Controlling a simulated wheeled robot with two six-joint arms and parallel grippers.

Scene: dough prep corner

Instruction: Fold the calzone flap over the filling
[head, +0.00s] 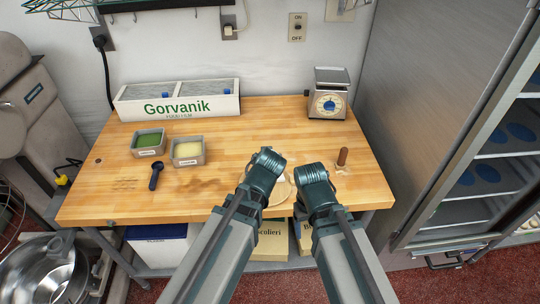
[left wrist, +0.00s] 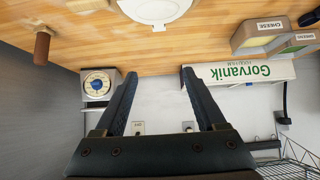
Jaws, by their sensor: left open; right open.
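The pale round dough (head: 281,192) lies on the wooden table, mostly hidden behind my two arms in the head view. My left gripper (head: 266,160) is over the dough's left and far side. Its two fingers are spread and empty in the left wrist view (left wrist: 160,71). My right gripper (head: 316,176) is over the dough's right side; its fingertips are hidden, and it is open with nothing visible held.
A cheese tub (head: 188,152), a green-filled tub (head: 148,143) and a dark blue scoop (head: 156,176) are at the left. A Gorvanik box (head: 178,107) and a scale (head: 328,100) stand at the back. A brown-handled tool (head: 342,157) is at the right. The middle-back tabletop is clear.

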